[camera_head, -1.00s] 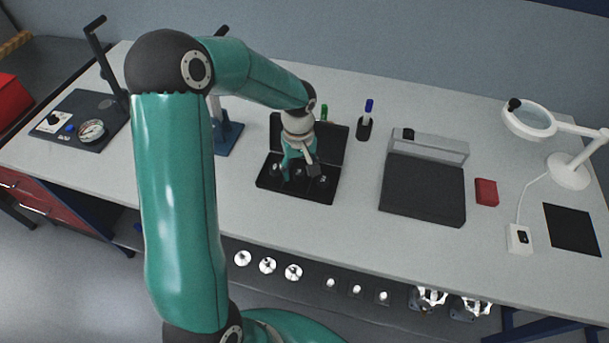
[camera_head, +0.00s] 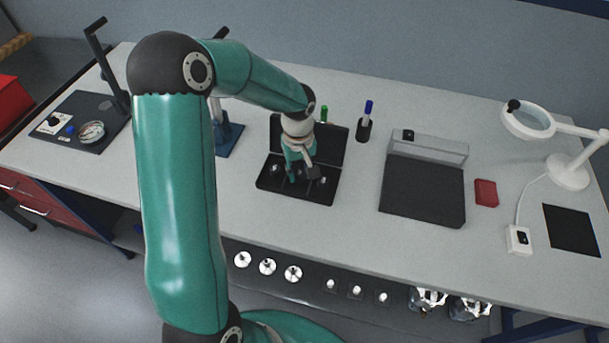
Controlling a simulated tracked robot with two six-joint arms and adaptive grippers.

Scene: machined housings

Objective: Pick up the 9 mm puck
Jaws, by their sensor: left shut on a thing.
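An open black case (camera_head: 265,186) lies on the bench, its lid tilted up at the back. Small shiny pucks sit in its tray; one (camera_head: 274,168) shows at the left and one (camera_head: 323,181) at the right. My left gripper (camera_head: 300,178) points down into the middle of the tray, between these two. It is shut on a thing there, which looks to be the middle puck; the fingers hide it. I cannot read any size marking. My right gripper is not in view.
A pen holder (camera_head: 364,130) stands behind. A gauge board (camera_head: 85,120) is at the left. Metal parts line a shelf below the bench's front edge.

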